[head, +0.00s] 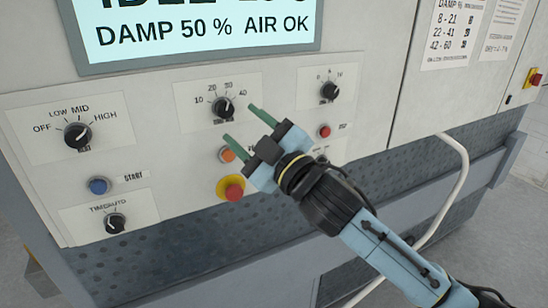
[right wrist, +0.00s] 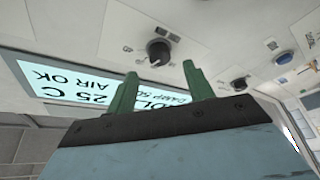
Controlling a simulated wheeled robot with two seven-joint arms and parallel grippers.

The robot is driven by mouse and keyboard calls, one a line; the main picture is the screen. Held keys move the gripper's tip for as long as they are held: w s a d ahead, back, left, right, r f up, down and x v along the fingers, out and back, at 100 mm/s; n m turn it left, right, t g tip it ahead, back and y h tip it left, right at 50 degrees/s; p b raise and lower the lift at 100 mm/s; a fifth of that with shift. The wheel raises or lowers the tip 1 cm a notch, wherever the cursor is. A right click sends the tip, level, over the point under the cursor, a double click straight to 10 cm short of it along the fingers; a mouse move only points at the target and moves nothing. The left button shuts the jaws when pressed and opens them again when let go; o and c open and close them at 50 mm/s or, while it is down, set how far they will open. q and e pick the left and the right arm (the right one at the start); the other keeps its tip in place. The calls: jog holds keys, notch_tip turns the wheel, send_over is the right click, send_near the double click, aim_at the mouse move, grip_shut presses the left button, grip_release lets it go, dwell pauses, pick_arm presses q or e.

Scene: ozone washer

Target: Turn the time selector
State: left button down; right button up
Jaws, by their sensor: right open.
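The time selector appears to be the black knob (head: 223,107) on the white plate marked 10, 20, 30, 40 in the middle of the panel in the head view. Its pale pointer line is hard to read. My right gripper (head: 239,122) is open and empty, its green fingers pointing up-left toward the panel, just below and right of this knob in the picture. In the right wrist view the open fingers (right wrist: 158,95) stand in front of the panel, with a black knob (right wrist: 159,52) beyond them; I cannot tell which knob it is. My left gripper is not in view.
Other knobs sit left (head: 78,135), right (head: 330,91) and lower left (head: 115,223). Near my gripper are an orange button (head: 227,155), a red emergency button (head: 231,188) and a red button (head: 324,131). A blue button (head: 98,186) is at left. The lit screen (head: 200,28) is above.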

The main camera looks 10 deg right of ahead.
jog(key=b+v, duration=0.2)
jog(key=v, duration=0.6)
jog(key=shift+d, duration=0.15)
jog(key=shift+s, duration=0.1)
